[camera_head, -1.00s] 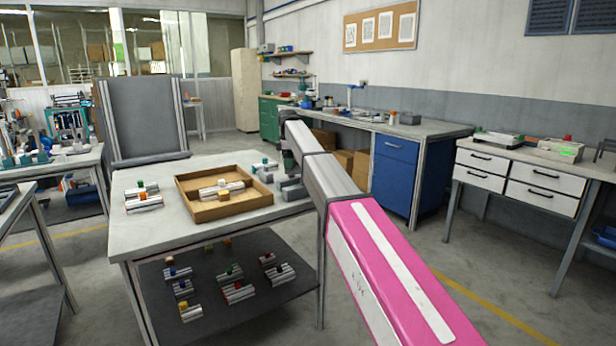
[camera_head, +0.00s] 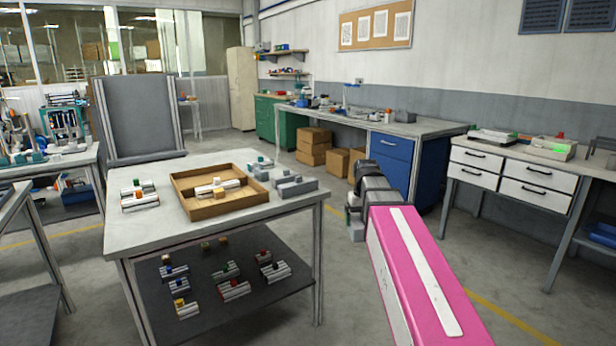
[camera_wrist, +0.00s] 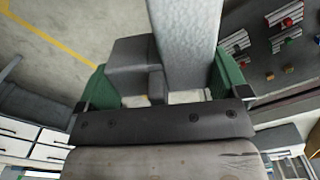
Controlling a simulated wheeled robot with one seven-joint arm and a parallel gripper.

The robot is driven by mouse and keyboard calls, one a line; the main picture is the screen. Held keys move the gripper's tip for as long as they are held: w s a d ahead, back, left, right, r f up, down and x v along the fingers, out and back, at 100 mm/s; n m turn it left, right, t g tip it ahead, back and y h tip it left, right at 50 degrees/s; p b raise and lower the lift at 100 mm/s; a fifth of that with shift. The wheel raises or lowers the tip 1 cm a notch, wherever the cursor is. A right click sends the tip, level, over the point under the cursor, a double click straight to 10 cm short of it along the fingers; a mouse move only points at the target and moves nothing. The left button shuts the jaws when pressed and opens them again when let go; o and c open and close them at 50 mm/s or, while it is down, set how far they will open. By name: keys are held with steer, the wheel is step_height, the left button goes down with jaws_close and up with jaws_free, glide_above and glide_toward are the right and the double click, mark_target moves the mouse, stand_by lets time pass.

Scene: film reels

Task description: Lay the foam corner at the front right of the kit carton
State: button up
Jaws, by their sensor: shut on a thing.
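The kit carton (camera_head: 232,206) is a shallow open brown box on the table. A silvery ribbed piece and an orange block are in it; its front right corner looks empty. My gripper (camera_head: 352,214) is out past the table's right edge, apart from the carton. In the wrist view my gripper (camera_wrist: 163,88) has green fingers on both sides of a grey foam corner (camera_wrist: 132,65) and is shut on it. A paler grey textured part lies beside the dark part; I cannot tell whether it is the same piece. The foam is mostly hidden in the head view.
Other grey foam pieces (camera_head: 292,186) lie on the table (camera_head: 165,236) right of the carton. More are on the dark lower shelf (camera_head: 240,305). The floor right of the table is clear.

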steer(key=shift+s+d+f+m, duration=0.25)
steer(key=shift+s+d+m, duration=0.25)
steer(key=shift+s, duration=0.35)
steer(key=w+a+r+n, duration=0.2)
steer(key=w+a+n, duration=0.15)
steer(key=a, duration=0.45)
steer(key=w+a+r+n, duration=0.3)
steer(key=a+n, duration=0.2)
steer(key=a, duration=0.2)
steer(key=w+a+r+n, duration=0.2)
steer(key=w+a+n, duration=0.2)
steer(key=a, duration=0.4)
steer(key=a+r+n, duration=0.5)
steer(key=a+n, duration=0.1)
steer(key=a, duration=0.8)
steer(key=a+r+n, duration=0.4)
steer(key=a+n, duration=0.2)
steer(key=a, duration=0.8)
steer(key=shift+w+d+f, duration=0.95)
steer(key=shift+w+f, duration=0.6)
steer(key=shift+f, duration=0.25)
steer(key=shift+w+d+f, duration=0.95)
steer(key=shift+w+f, duration=0.6)
steer(key=shift+f, duration=0.2)
steer(key=shift+w+d+f, duration=0.95)
steer(key=shift+w+f, duration=0.6)
steer(key=shift+f, duration=0.25)
steer(key=shift+f, duration=0.6)
